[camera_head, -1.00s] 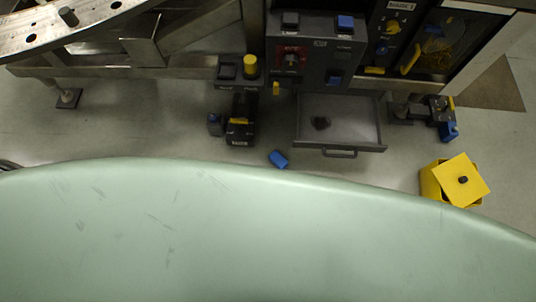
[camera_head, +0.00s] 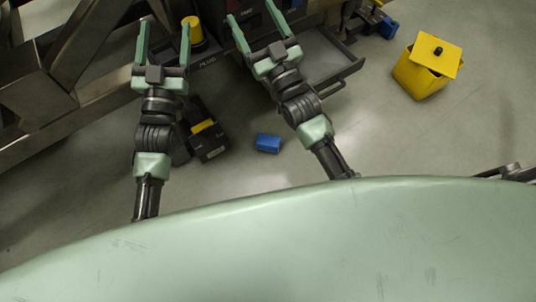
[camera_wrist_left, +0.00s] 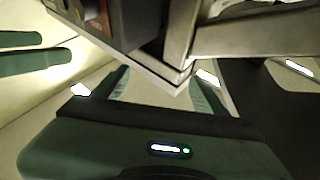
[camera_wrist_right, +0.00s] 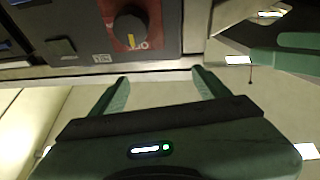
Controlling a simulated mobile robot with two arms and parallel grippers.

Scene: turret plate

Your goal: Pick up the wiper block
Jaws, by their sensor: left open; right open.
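A small blue block (camera_head: 267,143) lies on the floor, below and between my two grippers in the head view; nothing touches it. I cannot tell for sure whether it is the wiper block. My right gripper (camera_head: 252,14) is open and empty in front of the dark cabinet, left of the pulled-out drawer (camera_head: 322,62). The dark piece seen in the drawer earlier is not visible now. The right wrist view shows empty fingers below a panel with a black knob (camera_wrist_right: 128,24).
A yellow bin (camera_head: 417,77) with a tilted lid stands on the floor at right. A dark device (camera_head: 208,142) with a yellow part sits near my left forearm. A yellow cylinder (camera_head: 193,32) stands by the left gripper. Metal framework fills the left side. Floor at centre right is clear.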

